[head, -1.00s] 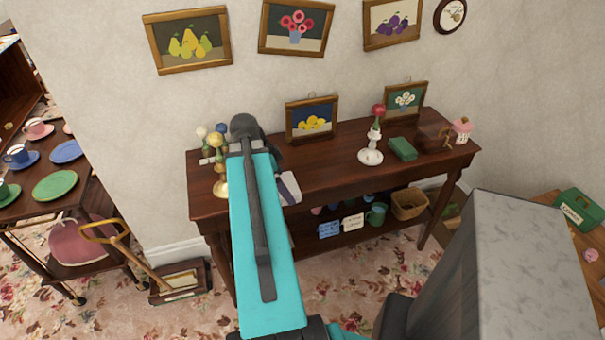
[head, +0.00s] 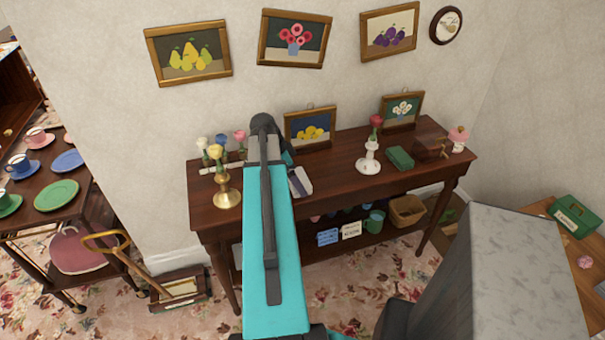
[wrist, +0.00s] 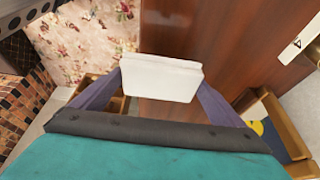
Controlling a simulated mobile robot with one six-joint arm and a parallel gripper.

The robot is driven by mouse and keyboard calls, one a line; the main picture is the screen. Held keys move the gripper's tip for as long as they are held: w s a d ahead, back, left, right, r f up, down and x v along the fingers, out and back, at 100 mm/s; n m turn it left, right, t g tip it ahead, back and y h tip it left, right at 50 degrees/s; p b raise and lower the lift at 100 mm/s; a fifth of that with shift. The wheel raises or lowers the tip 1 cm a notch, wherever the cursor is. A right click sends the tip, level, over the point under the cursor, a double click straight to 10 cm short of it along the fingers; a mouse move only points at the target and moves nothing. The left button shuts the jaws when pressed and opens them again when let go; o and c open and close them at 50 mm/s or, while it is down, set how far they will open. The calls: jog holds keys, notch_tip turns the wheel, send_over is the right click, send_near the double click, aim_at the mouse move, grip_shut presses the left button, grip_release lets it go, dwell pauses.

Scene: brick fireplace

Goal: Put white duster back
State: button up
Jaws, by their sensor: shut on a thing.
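A white block-shaped thing, which I take for the white duster (wrist: 160,78), is held between the two purple fingers of my gripper (wrist: 162,90) in the wrist view. In the head view the duster (head: 301,182) shows as a pale block with a dark edge beside my teal arm, over the middle of the dark wooden side table (head: 335,177). My gripper is mostly hidden behind the arm there. I cannot tell whether the duster touches the tabletop.
A brass candlestick (head: 228,193) and several coloured flowers stand at the table's left. A framed lemon picture (head: 309,128), a white candlestick (head: 368,160) and a green box (head: 399,157) stand to the right. Bare tabletop lies between the duster and the white candlestick.

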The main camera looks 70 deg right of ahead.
aim_at(303, 175)
jog(key=d, duration=0.2)
jog(key=d+p, duration=0.1)
jog(key=d, duration=0.3)
jog(key=shift+s+d+f+p, duration=0.2)
jog(key=shift+s+f+p, duration=0.1)
jog(key=shift+p, duration=0.1)
jog(key=shift+f, duration=0.15)
jog(key=shift+f+p, duration=0.9)
jog(key=shift+f, duration=0.7)
jog(key=o, duration=0.6)
jog(key=shift+o, duration=0.2)
jog(key=shift+b+v, duration=2)
jog(key=shift+v, duration=4)
